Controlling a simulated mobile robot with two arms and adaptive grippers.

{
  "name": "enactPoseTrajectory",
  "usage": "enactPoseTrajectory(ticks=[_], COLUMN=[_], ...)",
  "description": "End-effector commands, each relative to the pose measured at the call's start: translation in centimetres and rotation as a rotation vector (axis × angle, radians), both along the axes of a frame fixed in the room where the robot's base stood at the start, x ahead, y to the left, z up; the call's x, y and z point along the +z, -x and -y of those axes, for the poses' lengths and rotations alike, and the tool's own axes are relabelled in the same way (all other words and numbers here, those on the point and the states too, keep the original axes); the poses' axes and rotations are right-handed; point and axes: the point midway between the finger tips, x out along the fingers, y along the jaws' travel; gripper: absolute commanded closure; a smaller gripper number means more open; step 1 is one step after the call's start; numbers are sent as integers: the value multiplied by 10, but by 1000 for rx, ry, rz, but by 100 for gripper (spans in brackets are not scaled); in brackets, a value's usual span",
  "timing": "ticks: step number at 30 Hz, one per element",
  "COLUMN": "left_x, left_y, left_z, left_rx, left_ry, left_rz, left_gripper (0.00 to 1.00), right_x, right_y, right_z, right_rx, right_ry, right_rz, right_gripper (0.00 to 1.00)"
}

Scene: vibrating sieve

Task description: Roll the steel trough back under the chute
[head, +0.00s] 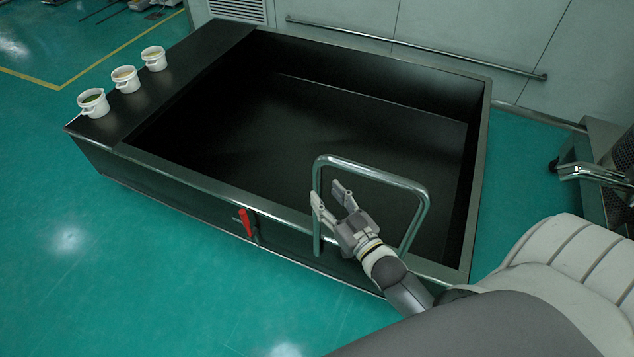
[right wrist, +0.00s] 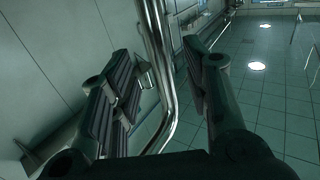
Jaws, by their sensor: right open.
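The steel trough (head: 180,195) is a large, dark, open box that fills the middle of the head view. Its inside looks empty. A bent chrome handle (head: 372,173) stands up at its near side, towards the right. My right gripper (head: 328,198) is open at this handle, close to its left upright. In the right wrist view the chrome tube (right wrist: 164,75) runs between the two open fingers (right wrist: 158,50), and neither finger is seen closed on it. The chute is not in view. My left gripper is not in view.
Three white cups (head: 125,80) stand on the flat ledge at the trough's left end. A red lever (head: 246,222) sits on its near wall. A wall with a metal rail (head: 420,48) is behind it. A metal frame (head: 590,172) stands at the right. Green floor is clear at the left.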

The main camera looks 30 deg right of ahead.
Motion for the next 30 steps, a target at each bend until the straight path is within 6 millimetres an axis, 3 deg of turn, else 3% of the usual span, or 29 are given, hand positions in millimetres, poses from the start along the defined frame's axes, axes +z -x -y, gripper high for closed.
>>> enactPoseTrajectory(ticks=[3, 9, 23, 30], left_x=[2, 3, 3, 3], left_y=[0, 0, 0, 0], left_z=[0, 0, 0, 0], left_rx=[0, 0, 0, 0], left_ry=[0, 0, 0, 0], left_rz=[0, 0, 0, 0], left_gripper=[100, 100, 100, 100], right_x=[2, 0, -1, -1], right_y=[-21, -44, -53, -53], right_z=[-1, -2, -2, -2], right_rx=[0, 0, 0, 0], right_ry=[1, 0, 0, 0], right_rz=[3, 0, -1, -1], right_gripper=[57, 57, 57, 88])
